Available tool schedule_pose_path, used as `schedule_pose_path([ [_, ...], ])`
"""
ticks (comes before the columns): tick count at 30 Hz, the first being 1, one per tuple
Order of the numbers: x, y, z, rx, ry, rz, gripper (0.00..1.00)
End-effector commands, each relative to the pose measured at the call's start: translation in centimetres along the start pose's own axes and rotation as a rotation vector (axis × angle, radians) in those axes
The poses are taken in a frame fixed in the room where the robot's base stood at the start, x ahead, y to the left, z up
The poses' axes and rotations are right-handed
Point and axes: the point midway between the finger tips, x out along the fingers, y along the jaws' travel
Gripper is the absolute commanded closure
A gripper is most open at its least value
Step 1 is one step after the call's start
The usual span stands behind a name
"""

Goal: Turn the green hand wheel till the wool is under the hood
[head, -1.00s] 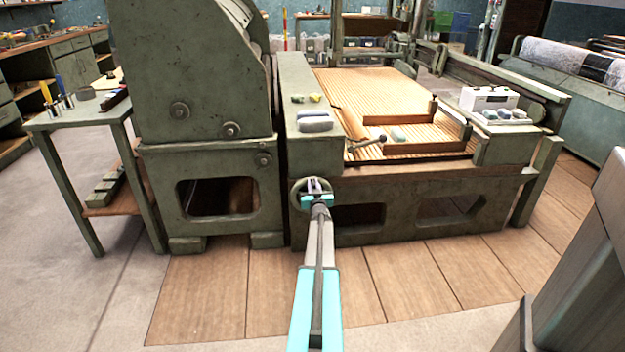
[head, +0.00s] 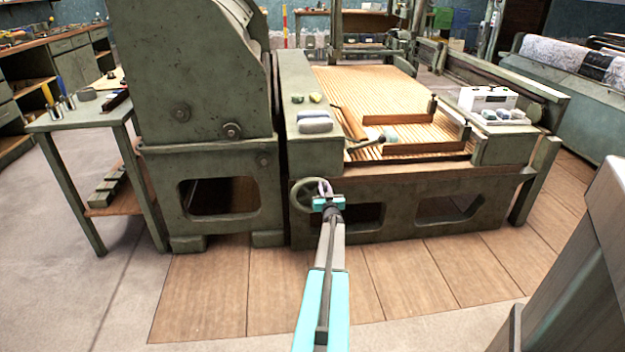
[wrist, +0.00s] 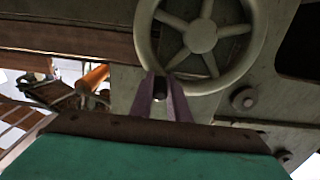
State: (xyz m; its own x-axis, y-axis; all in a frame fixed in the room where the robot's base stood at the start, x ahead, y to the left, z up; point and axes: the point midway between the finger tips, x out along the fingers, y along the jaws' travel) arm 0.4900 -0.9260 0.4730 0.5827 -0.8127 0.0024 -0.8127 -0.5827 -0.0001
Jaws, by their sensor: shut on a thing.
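The green hand wheel (head: 293,195) is on the front of the green machine, low down. In the wrist view its spoked wheel (wrist: 202,37) fills the top middle. My gripper (head: 326,188) is shut on the right side of the wheel's rim; its purple fingers (wrist: 163,98) straddle the rim in the wrist view.
A white box (head: 488,98) stands at right beside several lumps. A side table (head: 95,115) with tools stands at left. The wooden floor before the machine is clear.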

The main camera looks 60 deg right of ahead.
Motion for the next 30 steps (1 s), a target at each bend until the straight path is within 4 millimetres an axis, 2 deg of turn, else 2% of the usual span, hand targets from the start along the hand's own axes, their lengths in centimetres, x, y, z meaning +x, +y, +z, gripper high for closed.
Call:
schedule_pose_path([
  [1,0.4,0.9,0.1,-0.003,0.001,0.004,1.00],
  [6,0.3,1.9,0.8,-0.002,0.001,0.006,1.00],
  [19,0.3,2.3,1.1,-0.002,0.003,0.007,1.00],
  [30,0.4,3.9,3.9,-0.002,0.001,0.008,1.00],
])
